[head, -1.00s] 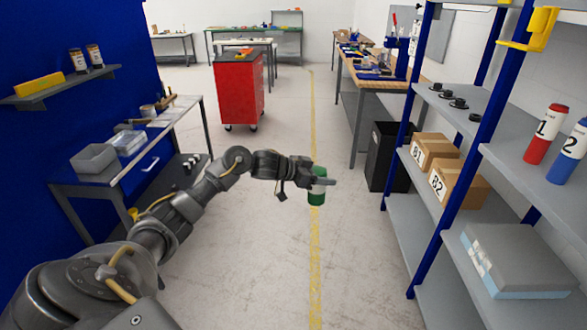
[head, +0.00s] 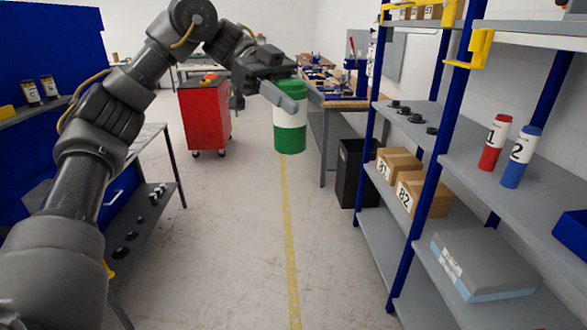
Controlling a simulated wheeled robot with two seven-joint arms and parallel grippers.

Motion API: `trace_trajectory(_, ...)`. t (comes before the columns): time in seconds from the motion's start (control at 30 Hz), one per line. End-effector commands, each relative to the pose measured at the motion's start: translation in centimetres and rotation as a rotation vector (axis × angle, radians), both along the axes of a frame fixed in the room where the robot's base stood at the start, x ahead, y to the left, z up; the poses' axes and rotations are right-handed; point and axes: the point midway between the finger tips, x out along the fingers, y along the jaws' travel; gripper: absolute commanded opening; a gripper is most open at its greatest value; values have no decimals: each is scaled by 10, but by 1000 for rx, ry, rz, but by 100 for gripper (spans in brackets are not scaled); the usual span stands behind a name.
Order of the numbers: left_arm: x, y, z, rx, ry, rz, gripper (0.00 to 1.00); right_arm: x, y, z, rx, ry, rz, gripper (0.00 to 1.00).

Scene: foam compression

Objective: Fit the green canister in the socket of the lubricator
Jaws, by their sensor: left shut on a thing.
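The green canister (head: 290,138) has a green top and bottom with a white band around its middle. It hangs upright in the air in the middle of the head view. My left gripper (head: 285,98) is shut on it near the top; one grey finger crosses its front. My right gripper is not in view. I cannot make out the lubricator or its socket among the things here.
A black bin (head: 352,172) and workbench stand beyond. A red cabinet (head: 205,117) stands behind. The middle floor is clear.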

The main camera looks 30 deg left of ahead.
Motion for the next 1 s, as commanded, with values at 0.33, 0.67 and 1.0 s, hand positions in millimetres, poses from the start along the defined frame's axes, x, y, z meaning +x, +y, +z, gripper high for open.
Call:
trace_trajectory(0.33, -109, -12, 196, -1, -16, 92, 22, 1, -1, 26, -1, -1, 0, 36)
trace_trajectory(0.67, -146, -11, 328, 0, -3, 138, 22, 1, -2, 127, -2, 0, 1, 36)
trace_trajectory(1.0, -150, -11, 352, -1, -2, 143, 22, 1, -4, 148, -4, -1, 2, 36)
